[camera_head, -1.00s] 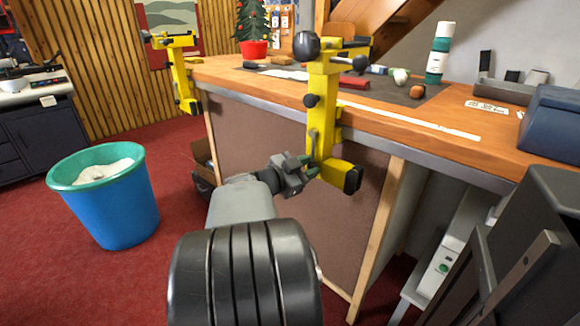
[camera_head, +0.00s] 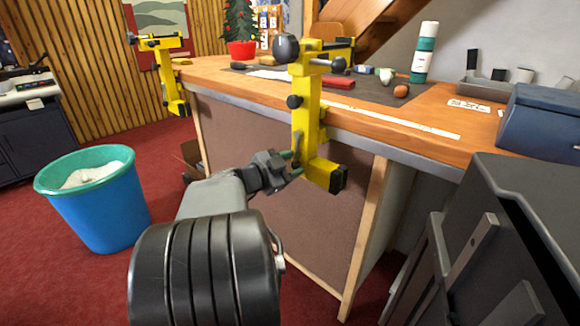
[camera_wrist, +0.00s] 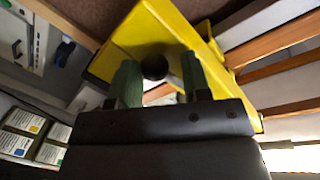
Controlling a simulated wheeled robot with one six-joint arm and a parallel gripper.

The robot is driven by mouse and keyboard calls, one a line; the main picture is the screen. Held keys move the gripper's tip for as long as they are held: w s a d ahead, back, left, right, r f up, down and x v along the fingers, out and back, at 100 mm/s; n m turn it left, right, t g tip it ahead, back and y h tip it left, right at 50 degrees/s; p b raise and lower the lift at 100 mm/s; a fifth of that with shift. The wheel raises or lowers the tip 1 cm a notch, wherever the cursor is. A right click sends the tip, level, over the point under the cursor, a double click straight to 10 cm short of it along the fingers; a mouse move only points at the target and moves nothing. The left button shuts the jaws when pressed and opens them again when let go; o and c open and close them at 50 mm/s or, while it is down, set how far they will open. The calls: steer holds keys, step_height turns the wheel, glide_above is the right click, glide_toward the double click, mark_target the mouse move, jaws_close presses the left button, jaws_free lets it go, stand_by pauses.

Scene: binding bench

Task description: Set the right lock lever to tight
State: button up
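The right yellow clamp (camera_head: 306,115) is fixed at the bench's front edge, with a dark ball on top, a black knob on its post and a black-ended foot. A slim grey lever (camera_head: 298,146) hangs down along the post, its lower end close to my fingers. My gripper (camera_head: 294,165) is at the left of the post's lower part, with its green fingers apart. In the wrist view, the fingers (camera_wrist: 160,85) stand open in front of the yellow clamp body (camera_wrist: 150,35). A dark round end (camera_wrist: 154,67) shows between them; I cannot tell whether either finger touches it.
A second yellow clamp (camera_head: 170,75) is at the bench's far left end. A blue bin (camera_head: 100,212) stands on the red floor at left. The wooden bench top (camera_head: 440,140) holds several small things. A dark grey cabinet (camera_head: 530,240) fills the right front.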

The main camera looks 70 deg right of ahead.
steer(key=shift+o, duration=1.2)
steer(key=shift+w+f, duration=0.1)
steer(key=shift+f, duration=0.05)
steer(key=shift+w+a, duration=0.1)
steer(key=p+v, duration=0.4)
steer(key=v, duration=0.9)
steer(key=shift+a, duration=0.3)
steer(key=shift+w, duration=0.1)
